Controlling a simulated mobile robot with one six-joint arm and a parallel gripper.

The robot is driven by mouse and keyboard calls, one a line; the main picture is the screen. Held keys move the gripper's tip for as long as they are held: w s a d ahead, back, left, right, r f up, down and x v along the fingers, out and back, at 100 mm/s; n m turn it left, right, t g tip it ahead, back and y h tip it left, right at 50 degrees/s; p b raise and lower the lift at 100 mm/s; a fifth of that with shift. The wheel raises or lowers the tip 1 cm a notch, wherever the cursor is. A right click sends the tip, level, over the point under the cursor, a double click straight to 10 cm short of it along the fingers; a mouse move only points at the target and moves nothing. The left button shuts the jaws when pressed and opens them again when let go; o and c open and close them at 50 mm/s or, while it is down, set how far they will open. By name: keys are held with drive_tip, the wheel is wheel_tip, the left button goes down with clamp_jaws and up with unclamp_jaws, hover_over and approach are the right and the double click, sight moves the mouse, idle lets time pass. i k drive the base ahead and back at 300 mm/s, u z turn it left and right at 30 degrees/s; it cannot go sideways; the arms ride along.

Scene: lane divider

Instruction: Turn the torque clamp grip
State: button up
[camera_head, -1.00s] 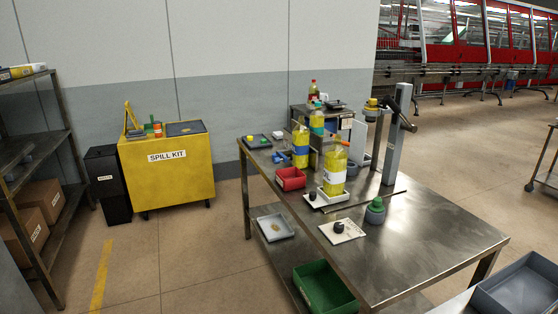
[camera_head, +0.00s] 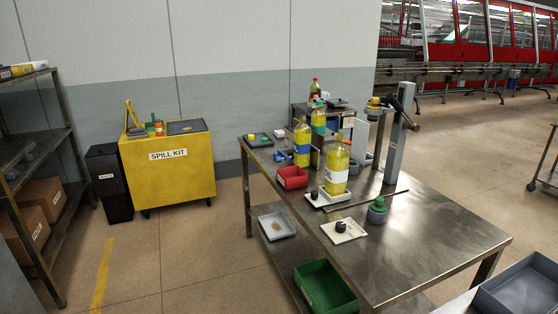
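A grey upright post (camera_head: 396,148) stands at the back right of the steel table (camera_head: 440,232). A grey piece with a green knob (camera_head: 378,206) stands on the table in front of the post. My gripper is not in view.
Yellow bottles (camera_head: 336,172), a red bin (camera_head: 292,177) and a white card with a dark cap (camera_head: 344,230) are on the table's left half. A green crate (camera_head: 327,287) sits below. The table's right front is bare. A grey bin (camera_head: 522,284) is at lower right.

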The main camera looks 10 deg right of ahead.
sight(278, 159)
drive_tip(key=k, duration=1.35)
drive_tip(key=u, duration=0.3)
drive_tip(key=i, duration=0.6)
drive_tip(key=u, duration=0.55)
drive_tip(key=i, duration=0.8)
drive_tip(key=u, duration=0.7)
drive_tip(key=i, duration=1.85)
drive_tip(key=u, duration=0.1)
